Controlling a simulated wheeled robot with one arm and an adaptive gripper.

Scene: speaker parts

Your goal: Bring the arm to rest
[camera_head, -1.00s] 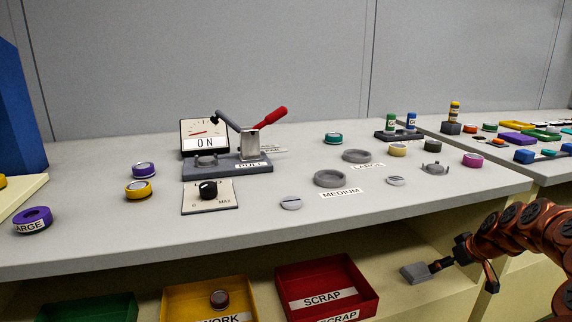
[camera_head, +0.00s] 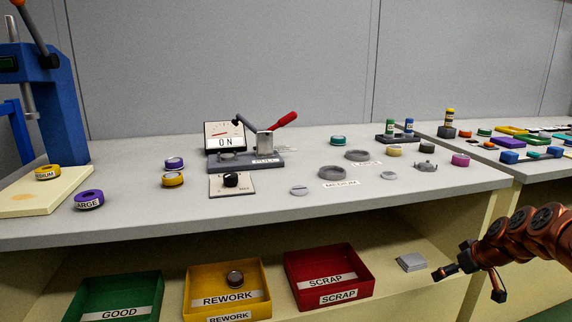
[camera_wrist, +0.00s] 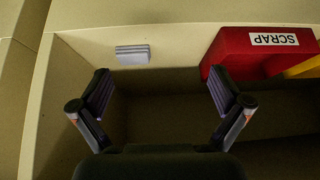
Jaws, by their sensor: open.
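My arm's gripper (camera_head: 456,268) is at the lower right of the head view, in front of the shelf under the bench. In the wrist view my gripper (camera_wrist: 164,95) has its two fingers wide apart with nothing between them. A small grey block (camera_head: 411,262) lies on the shelf, just left of the gripper and apart from it. The block also shows in the wrist view (camera_wrist: 132,55), beyond the fingers and lying near the shelf's pale edge.
A red SCRAP bin (camera_head: 330,278), a yellow REWORK bin (camera_head: 228,292) holding a dark round part, and a green GOOD bin (camera_head: 118,300) stand left of the block. The bench top (camera_head: 250,215) above carries speaker parts, a gauge reading ON and a red-handled lever.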

